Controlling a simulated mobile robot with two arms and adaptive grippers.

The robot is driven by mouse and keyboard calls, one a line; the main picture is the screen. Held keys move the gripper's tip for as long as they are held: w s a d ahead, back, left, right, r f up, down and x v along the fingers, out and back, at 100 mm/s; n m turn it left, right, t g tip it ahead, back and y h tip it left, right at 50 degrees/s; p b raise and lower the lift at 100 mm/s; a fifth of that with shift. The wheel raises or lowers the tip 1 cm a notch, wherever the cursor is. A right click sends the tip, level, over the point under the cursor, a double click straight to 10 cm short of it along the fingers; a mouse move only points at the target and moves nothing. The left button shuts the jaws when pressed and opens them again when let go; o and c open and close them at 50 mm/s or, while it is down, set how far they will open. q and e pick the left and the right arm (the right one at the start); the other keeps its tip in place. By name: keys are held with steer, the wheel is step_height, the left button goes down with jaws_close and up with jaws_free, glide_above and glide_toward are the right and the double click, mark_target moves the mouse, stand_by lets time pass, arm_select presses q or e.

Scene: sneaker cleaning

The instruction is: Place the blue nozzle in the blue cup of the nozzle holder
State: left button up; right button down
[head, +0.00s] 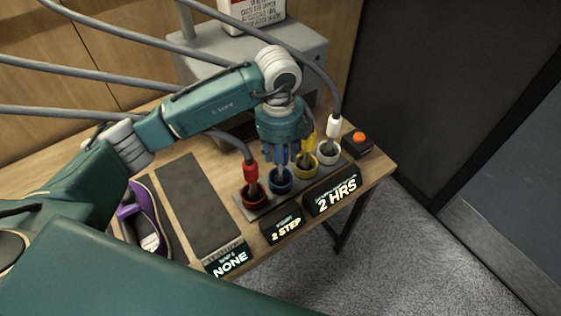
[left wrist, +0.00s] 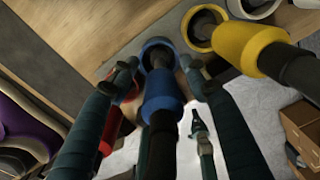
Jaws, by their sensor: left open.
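The blue nozzle (head: 283,156) stands roughly upright with its dark tip down in the blue cup (head: 281,187) of the nozzle holder (head: 257,209). The left wrist view shows the blue nozzle (left wrist: 163,92) with its end at the blue cup (left wrist: 152,47). My left gripper (head: 281,160) is open over the blue cup. Its two fingers (left wrist: 160,78) are on either side of the blue nozzle, with small gaps showing. The upper part of the nozzle is partly hidden by the gripper in the head view. My right gripper is not in view.
The red nozzle (head: 250,172), yellow nozzle (head: 308,146) and white nozzle (head: 333,128) stand in their cups close by. Hoses cross behind my left arm. A purple sneaker (head: 150,222), a dark mat (head: 198,203), label signs (head: 337,198) and an orange-button box (head: 358,142) are on the table.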

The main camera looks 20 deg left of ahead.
arm_select(q)
step_height(320, 180, up, 10)
steer(key=shift+a+f+b, duration=0.1)
steer(key=shift+b, duration=1.1)
steer(key=shift+s+r, duration=0.15)
steer(key=shift+r, duration=0.4)
